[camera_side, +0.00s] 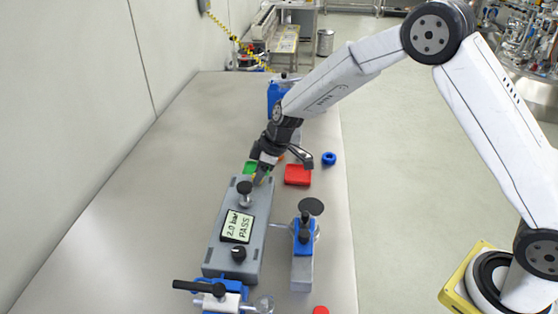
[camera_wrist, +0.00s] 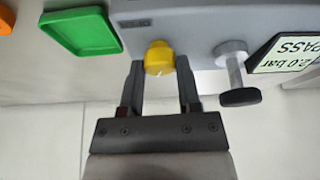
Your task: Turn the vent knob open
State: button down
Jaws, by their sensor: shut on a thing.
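The yellow vent knob (camera_wrist: 159,56) sits on the end of a grey box (camera_wrist: 195,20), beside a small label that is hard to read. A short pale mark shows on its front. My gripper (camera_wrist: 160,74) has one finger on each side of the knob and is shut on it. In the side view my gripper (camera_side: 262,170) reaches down to the far end of the grey box (camera_side: 259,235), and the knob is mostly hidden there. The box's display (camera_side: 237,226) reads "2.0 bar PASS".
A black-topped fitting (camera_side: 245,188) stands on the box near my gripper, and a black knob (camera_side: 238,254) is at its near end. A green tray (camera_wrist: 80,32), a red tray (camera_side: 297,174), a blue ring (camera_side: 329,158) and a blue valve (camera_side: 304,238) are nearby. The table's left side is clear.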

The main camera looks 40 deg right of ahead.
jog(key=shift+s+a+m+t+h, duration=0.1)
jog(key=shift+m+t+h, duration=0.35)
jog(key=shift+m, duration=1.15)
jog(key=shift+s+m+t+h, duration=0.15)
jog(key=shift+m+h, duration=0.5)
jog(key=shift+m, duration=0.95)
jog(key=shift+w+a+m+h, duration=0.1)
jog(key=shift+m+h, duration=0.5)
jog(key=shift+m, duration=1)
jog(key=shift+a+m+h, duration=0.1)
jog(key=shift+m+h, duration=0.5)
jog(key=shift+m, duration=1)
jog(key=m+h, duration=0.1)
jog(key=m, duration=0.2)
jog(key=m+g+h, duration=0.1)
jog(key=m, duration=0.2)
jog(key=shift+a+m, duration=0.15)
jog(key=shift+m, duration=0.15)
jog(key=m+g, duration=0.1)
jog(key=m, duration=0.1)
jog(key=m+g+h, duration=0.1)
jog(key=m, duration=0.2)
jog(key=shift+w+a, duration=0.1)
jog(key=shift+w, duration=0.1)
jog(key=shift+m, duration=0.3)
jog(key=shift+c, duration=1.5)
grip_release()
